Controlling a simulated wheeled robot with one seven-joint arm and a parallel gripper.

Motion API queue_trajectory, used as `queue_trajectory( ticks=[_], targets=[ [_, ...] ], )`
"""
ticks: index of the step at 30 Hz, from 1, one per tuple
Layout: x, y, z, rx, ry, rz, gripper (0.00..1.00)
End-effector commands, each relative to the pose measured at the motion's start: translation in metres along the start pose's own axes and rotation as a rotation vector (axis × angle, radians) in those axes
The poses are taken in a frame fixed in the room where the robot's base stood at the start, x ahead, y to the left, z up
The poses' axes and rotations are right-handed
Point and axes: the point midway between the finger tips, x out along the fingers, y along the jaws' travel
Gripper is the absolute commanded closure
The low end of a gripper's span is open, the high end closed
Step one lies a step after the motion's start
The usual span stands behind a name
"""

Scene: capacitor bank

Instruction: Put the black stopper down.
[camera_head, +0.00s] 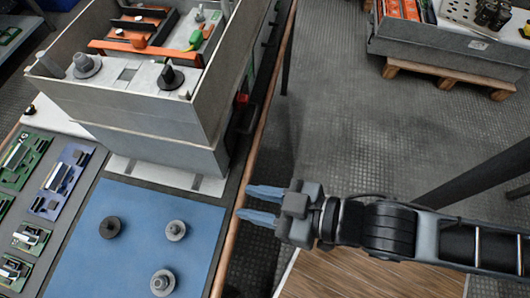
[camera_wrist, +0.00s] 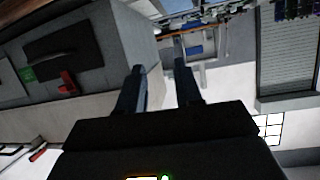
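A dark, round stopper (camera_head: 110,227) sits on the blue mat (camera_head: 140,262), left of two grey stoppers, (camera_head: 175,230) and (camera_head: 162,283). Another black, pointed knob-like piece (camera_head: 170,76) stands on the white panel inside the grey box. I cannot tell which of the two dark pieces the task means. My gripper (camera_head: 243,202) is at the right edge of the bench, right of the mat and apart from all stoppers. Its two blue-grey fingers are spread with nothing between them; the wrist view (camera_wrist: 158,68) also shows them apart and empty.
The open grey box (camera_head: 150,130) stands behind the mat, with a grey round piece (camera_head: 86,65) and an orange bar (camera_head: 145,52) inside. Circuit boards (camera_head: 62,180) lie left of the mat. A pallet (camera_head: 450,75) with a bin is at the far right. The floor between is clear.

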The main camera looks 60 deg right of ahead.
Motion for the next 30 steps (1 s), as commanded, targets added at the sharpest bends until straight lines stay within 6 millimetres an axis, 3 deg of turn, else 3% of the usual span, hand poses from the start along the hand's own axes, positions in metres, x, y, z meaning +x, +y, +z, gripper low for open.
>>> queue_trajectory(
  ticks=[1, 6, 12, 30],
  targets=[
    [-0.024, 0.01, -0.002, 0.007, 0.002, 0.027, 0.65],
    [-0.083, 0.034, -0.023, 0.011, 0.043, 0.106, 0.65],
    [-0.121, 0.048, -0.043, 0.006, 0.073, 0.169, 0.65],
    [-0.128, 0.05, -0.047, 0.004, 0.081, 0.181, 0.65]
  ],
)
